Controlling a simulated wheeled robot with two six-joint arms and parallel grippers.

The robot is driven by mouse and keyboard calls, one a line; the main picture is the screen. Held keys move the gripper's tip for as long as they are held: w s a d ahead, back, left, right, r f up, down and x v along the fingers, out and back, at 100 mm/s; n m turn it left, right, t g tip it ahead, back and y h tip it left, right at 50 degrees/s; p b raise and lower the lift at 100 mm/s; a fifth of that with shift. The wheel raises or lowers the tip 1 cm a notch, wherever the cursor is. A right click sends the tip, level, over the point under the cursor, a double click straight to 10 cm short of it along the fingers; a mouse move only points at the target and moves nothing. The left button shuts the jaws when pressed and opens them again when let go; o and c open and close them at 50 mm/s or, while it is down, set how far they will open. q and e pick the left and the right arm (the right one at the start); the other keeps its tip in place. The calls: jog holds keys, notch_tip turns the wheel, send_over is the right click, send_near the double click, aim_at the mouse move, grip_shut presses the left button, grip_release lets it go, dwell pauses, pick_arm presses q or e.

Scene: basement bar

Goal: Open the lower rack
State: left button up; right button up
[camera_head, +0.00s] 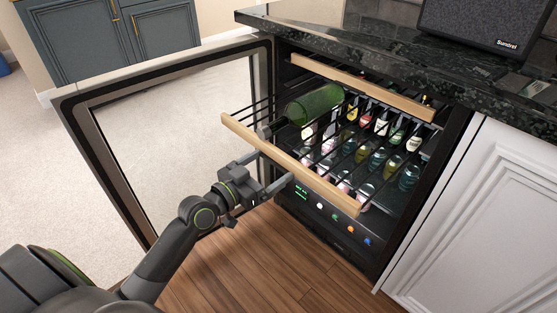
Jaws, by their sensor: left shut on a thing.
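The wine cooler (452,150) stands under the counter with its glass door (160,127) swung open to the left. The lower rack (290,163) has a light wooden front bar and black wires, and it sticks out of the cooler's front. A dark green bottle (316,104) lies on its wires. The upper rack (362,86) sits further back, inside the cooler. My left gripper (270,176) is shut on the lower rack's wooden bar, near its middle, from the front. The exact finger contact is partly hidden. My right gripper is not in view.
Several small bottles and cans (376,160) stand inside the cooler below the wires. A dark stone counter (400,60) overhangs above, with a black speaker (480,22) on it. A white cabinet (485,215) stands on the right. The wood floor (235,265) in front is clear.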

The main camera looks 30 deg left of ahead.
pick_arm(q)
jog(key=shift+s+a, duration=0.15)
jog(key=shift+s, duration=0.25)
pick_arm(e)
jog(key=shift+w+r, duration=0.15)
pick_arm(q)
jog(key=o, duration=1.1)
jog(key=b+v, duration=0.1)
jog(key=v, duration=1.6)
jog(key=shift+s+b, duration=0.2)
jog(key=shift+b, duration=0.1)
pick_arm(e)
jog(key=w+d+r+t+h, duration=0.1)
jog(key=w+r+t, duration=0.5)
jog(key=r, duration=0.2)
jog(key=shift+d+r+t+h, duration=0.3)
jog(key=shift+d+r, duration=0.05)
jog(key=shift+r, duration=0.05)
